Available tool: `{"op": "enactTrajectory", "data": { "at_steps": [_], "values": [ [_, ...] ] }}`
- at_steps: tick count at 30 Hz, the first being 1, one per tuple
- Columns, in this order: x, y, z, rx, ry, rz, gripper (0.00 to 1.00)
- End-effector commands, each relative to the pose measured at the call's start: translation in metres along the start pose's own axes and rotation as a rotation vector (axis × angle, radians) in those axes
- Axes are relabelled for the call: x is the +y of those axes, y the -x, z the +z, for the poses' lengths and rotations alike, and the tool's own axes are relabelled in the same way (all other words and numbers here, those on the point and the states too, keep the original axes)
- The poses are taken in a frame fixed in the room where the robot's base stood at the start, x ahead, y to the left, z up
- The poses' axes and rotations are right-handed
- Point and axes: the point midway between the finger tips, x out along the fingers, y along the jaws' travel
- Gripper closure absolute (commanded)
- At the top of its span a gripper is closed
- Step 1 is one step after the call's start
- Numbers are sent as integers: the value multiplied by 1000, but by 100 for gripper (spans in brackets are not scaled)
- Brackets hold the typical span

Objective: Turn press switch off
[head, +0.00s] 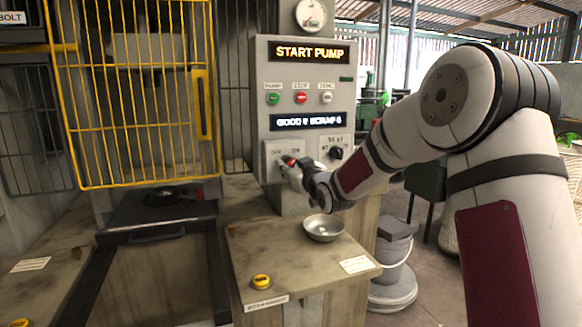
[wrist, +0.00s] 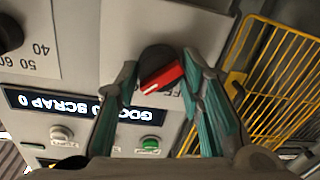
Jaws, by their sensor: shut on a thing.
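The press switch (wrist: 162,74) is a black round knob with a red bar handle and a white mark at one end. It sits on the lower left of the grey control panel (head: 262,100). In the wrist view, where the panel looks upside down, the red bar lies slanted. My gripper (wrist: 160,85) has its teal-padded fingers on both sides of the knob and is shut on it. In the head view my gripper (head: 290,163) reaches the panel from the right and covers much of the switch and its label.
A dial (head: 335,153) sits right of the switch. Green, red and white buttons (head: 300,98) are above, under a "START PUMP" display (head: 308,52). A metal bowl (head: 323,228) stands on the bench below my gripper. A yellow cage door (head: 135,100) is at the left.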

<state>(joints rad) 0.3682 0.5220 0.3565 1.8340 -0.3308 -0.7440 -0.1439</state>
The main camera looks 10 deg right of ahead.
Motion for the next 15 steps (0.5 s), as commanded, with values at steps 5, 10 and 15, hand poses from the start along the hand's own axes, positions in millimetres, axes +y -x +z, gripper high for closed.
{"op": "enactTrajectory", "data": {
  "at_steps": [5,10,15],
  "values": [
    [0,-1,1,-2,64,-1,93],
    [-1,-1,1,-9,180,-2,93],
    [-1,-2,2,-19,333,-4,93]
  ]
}}
